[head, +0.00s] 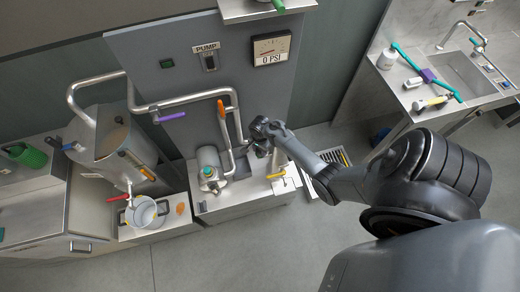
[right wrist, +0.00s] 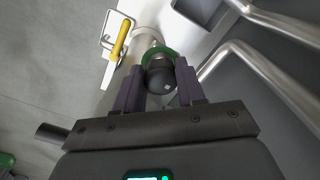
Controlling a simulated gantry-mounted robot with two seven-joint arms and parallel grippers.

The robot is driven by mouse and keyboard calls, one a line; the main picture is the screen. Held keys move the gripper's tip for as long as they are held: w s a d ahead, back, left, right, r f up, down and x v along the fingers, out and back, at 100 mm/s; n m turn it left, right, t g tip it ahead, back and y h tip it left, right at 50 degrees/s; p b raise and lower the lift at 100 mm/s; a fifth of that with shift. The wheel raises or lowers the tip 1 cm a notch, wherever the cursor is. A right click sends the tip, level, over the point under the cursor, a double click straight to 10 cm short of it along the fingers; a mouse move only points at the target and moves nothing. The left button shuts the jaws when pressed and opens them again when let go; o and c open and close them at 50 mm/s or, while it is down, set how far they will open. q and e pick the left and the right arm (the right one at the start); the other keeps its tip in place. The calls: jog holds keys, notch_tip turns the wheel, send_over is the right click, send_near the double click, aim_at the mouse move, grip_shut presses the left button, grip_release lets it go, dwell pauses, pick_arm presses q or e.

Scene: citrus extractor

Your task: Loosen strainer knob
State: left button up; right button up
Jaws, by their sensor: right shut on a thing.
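My right gripper (head: 262,138) reaches in from the right, beside the bent steel pipe in the head view. In the right wrist view its two dark fingers (right wrist: 158,70) stand on either side of a round black knob (right wrist: 161,80), and the gripper is shut on it. A green ring (right wrist: 158,52) sits just behind the knob, on the end of a pale metal body (right wrist: 147,38). In the head view the gripper and wrist hide the knob. My left gripper is not in view.
Bent steel pipes (right wrist: 265,70) run close on the other side. The pump (head: 209,165) stands left of the gripper, below an orange lever (head: 221,109). The gauge (head: 271,48) reads 0 PSI. Open floor lies in front.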

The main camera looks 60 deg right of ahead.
jog(key=shift+r+n+p, duration=0.2)
jog(key=shift+n+p, duration=0.65)
jog(key=shift+n, duration=0.15)
jog(key=shift+s+n+p, duration=0.1)
jog(key=shift+n+p, duration=0.5)
jog(key=shift+n, duration=0.3)
jog(key=n+p, duration=0.2)
jog(key=n, duration=0.2)
jog(key=shift+s+f, duration=0.1)
jog(key=n+p, duration=0.1)
jog(key=n, duration=0.4)
jog(key=shift+d+f, duration=0.1)
jog(key=n, duration=0.4)
jog(key=shift+s+d, duration=0.1)
jog(key=shift+f+n, duration=0.1)
jog(key=shift+n, duration=0.6)
